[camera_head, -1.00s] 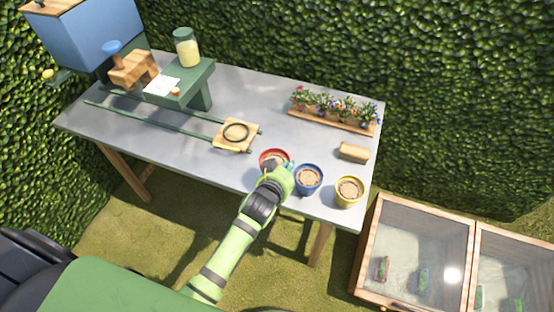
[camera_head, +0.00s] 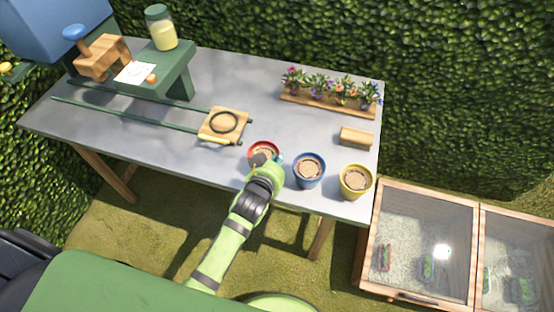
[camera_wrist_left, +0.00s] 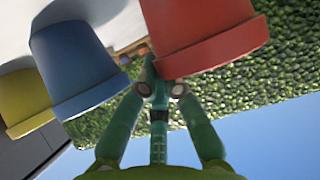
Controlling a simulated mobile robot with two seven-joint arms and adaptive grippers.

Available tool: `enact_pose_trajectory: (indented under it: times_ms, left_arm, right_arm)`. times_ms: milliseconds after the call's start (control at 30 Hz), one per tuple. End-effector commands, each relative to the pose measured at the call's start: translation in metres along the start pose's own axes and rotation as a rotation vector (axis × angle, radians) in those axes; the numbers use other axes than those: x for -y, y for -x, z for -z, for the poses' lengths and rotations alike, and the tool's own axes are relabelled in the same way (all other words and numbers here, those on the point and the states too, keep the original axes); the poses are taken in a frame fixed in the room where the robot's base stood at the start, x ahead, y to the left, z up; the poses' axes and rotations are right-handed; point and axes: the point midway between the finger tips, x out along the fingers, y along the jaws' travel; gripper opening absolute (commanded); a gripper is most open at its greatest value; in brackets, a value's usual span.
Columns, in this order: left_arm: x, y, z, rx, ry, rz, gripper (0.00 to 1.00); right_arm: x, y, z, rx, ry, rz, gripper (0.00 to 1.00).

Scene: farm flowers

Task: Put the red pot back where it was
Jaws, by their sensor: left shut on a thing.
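The red pot (camera_head: 253,147), filled with soil, stands upright near the front edge of the grey table (camera_head: 290,135), left of the blue pot (camera_head: 308,177) and the yellow pot (camera_head: 356,188). My left gripper (camera_head: 262,163) reaches it from the front and is shut on its rim. In the left wrist view, which is upside down, the red pot (camera_wrist_left: 205,35) is large at the upper right against the closed fingers (camera_wrist_left: 160,85). The blue pot (camera_wrist_left: 75,65) and the yellow pot (camera_wrist_left: 22,100) are to its left, apart from the fingers. My right gripper is not in view.
A wooden plate with a black ring (camera_head: 208,123) lies left of the red pot by green rails. A flower planter (camera_head: 325,108) and a wooden block (camera_head: 356,137) are behind the pots. A glass-topped wooden box (camera_head: 425,303) stands right of the table. The table's middle is clear.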

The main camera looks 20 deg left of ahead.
Motion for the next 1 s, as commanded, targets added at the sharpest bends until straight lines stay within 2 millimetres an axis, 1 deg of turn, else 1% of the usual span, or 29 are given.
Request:
enact_pose_trajectory:
  times_ms: [33, 133, 167, 200, 233, 533, 633, 667, 767, 867, 1000]
  left_arm:
    - [0.000, 0.000, 0.000, -0.002, 0.000, -0.001, 0.00]
    - [0.000, -0.002, -0.003, -0.003, 0.000, 0.000, 0.00]
    - [0.000, -0.002, -0.004, 0.000, 0.000, 0.000, 0.11]
    - [0.000, -0.002, -0.003, 0.000, 0.000, 0.000, 0.27]
    - [0.000, -0.002, -0.003, 0.000, 0.000, 0.000, 0.31]
    - [0.000, -0.002, -0.003, 0.000, 0.000, 0.000, 0.31]
    - [0.000, 0.001, 0.003, -0.001, -0.001, 0.000, 0.31]
    - [0.000, 0.003, 0.000, 0.001, 0.000, 0.000, 0.31]
    - [0.000, 0.016, -0.001, 0.000, 0.000, 0.000, 0.31]
    - [0.000, 0.035, -0.001, 0.001, 0.002, 0.000, 0.31]
    - [0.000, 0.064, -0.002, 0.001, 0.001, -0.001, 0.31]
  right_arm:
    - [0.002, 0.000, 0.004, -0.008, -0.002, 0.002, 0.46]
    - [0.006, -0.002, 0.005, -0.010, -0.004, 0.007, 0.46]
    - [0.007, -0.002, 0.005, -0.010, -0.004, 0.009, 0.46]
    - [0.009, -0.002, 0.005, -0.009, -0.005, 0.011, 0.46]
    - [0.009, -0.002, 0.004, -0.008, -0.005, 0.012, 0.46]
    - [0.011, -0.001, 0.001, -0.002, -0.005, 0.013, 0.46]
    - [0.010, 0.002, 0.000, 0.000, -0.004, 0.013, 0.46]
    - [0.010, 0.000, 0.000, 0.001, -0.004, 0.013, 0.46]
    - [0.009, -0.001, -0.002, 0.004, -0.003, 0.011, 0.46]
    - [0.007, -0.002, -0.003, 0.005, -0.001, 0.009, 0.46]
    - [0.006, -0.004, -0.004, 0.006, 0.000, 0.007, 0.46]
